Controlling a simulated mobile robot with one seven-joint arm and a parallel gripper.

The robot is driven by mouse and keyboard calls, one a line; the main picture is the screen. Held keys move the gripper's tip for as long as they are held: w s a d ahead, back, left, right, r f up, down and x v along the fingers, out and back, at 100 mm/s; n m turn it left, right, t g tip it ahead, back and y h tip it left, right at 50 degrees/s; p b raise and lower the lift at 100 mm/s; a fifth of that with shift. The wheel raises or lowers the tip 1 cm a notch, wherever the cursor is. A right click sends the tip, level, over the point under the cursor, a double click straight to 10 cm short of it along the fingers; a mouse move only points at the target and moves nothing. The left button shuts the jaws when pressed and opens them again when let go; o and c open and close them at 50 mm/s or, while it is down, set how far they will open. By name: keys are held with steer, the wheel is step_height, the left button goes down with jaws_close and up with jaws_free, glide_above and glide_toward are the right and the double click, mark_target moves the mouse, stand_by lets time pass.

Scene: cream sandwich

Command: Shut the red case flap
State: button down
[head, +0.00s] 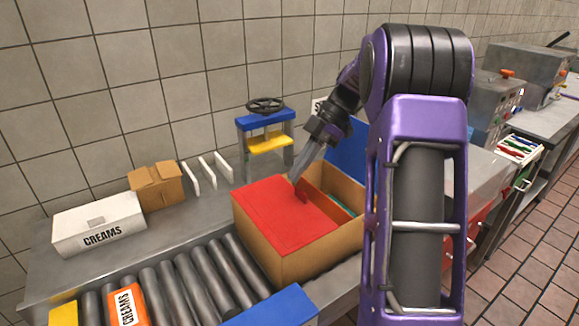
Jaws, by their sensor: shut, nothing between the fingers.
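The red flap (282,217) belongs to a brown cardboard case (310,260) on the roller conveyor. It lies roughly flat over the left part of the case top; I cannot tell whether it is fully down. The right part of the case is open, and some teal contents (341,201) show inside. A blue flap (347,152) stands up at the case's far right, partly behind my arm. My gripper (295,178) is shut and empty, pointing down at the far right edge of the red flap. I cannot tell whether its tips touch the flap.
A white CREAMS box (98,226) and a small cardboard box (156,186) stand at the left. A blue and yellow stand with a handwheel (266,106) is behind the case. Another blue panel (275,308) is at the front. Rollers (190,280) lie left of the case.

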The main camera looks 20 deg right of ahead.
mark_target(302, 191)
steer(key=f, duration=0.1)
steer(key=d+f+b, duration=0.1)
steer(key=f, duration=0.1)
steer(key=shift+w+d+f, duration=0.25)
steer(key=shift+d, duration=0.1)
steer(key=shift+w+d+f+b, duration=0.1)
steer(key=shift+d+f+b, duration=0.15)
steer(key=shift+f+b, duration=0.4)
steer(key=shift+d+f+b, duration=0.2)
steer(key=shift+f+b, duration=0.1)
steer(key=shift+f, duration=0.55)
steer(key=shift+r, duration=0.15)
steer(key=shift+r+p, duration=0.55)
steer(key=shift+r, duration=0.15)
steer(key=p+v, duration=0.2)
steer(key=v, duration=1)
steer(key=shift+f, duration=0.1)
